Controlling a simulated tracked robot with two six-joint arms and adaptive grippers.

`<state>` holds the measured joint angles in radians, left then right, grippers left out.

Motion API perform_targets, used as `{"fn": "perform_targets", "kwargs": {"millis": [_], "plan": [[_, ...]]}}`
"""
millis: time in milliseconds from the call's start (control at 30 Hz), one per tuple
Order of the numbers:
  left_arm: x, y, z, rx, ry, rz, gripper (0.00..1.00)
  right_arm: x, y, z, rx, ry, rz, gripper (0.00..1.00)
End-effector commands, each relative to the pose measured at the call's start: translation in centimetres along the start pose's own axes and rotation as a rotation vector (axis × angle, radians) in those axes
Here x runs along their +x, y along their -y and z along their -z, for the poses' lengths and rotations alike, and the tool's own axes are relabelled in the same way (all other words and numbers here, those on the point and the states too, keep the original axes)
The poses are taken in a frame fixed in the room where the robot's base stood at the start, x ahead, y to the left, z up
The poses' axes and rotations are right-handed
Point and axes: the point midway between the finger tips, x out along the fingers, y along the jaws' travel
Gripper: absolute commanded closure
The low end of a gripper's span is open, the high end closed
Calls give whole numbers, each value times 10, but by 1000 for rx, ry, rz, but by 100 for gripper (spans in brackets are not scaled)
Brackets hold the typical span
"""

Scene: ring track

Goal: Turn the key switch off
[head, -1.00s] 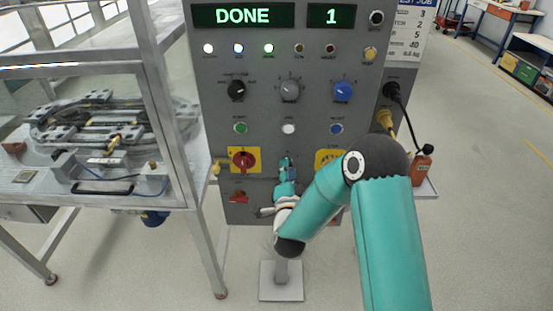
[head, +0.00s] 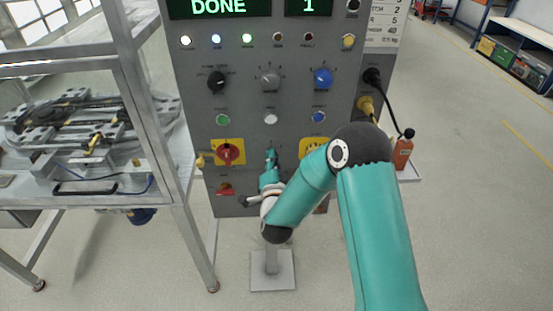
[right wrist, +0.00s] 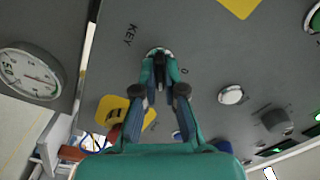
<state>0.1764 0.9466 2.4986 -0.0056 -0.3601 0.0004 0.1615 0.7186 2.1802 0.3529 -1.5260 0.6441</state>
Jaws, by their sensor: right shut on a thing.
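The key switch (right wrist: 158,52) is on the grey control panel (head: 240,130), beside the printed word KEY and a 0 mark in the right wrist view. My right gripper (right wrist: 159,68) is shut on the key, a dark piece between its fingertips. In the head view my right gripper (head: 271,156) reaches the lower middle of the panel, and its fingers and wrist hide the key switch there. How far the key is turned cannot be told clearly. My left gripper is not in view.
A red knob on a yellow plate (head: 227,152) is left of my gripper, with a red switch (head: 226,189) below. Another yellow plate (head: 313,147) is to the right. White button (head: 270,118) sits above. A metal-framed machine (head: 130,100) stands left; open floor lies right.

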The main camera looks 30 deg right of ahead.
Motion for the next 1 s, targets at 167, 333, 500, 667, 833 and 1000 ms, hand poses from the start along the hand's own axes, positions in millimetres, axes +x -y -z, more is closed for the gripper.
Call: {"fn": "perform_targets", "kwargs": {"millis": [167,333,500,667,833,1000], "plan": [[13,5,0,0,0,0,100,0,-5,-3,-57,0,-5,100],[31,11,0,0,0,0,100,-1,-6,-5,-159,4,-4,100],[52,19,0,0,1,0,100,-1,-8,-7,-302,8,-4,100],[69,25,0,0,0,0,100,-1,-8,-6,-452,8,-5,100],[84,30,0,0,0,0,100,-2,-8,-6,-614,11,-4,100],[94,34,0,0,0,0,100,-2,-8,-6,-767,13,-7,100]]}}
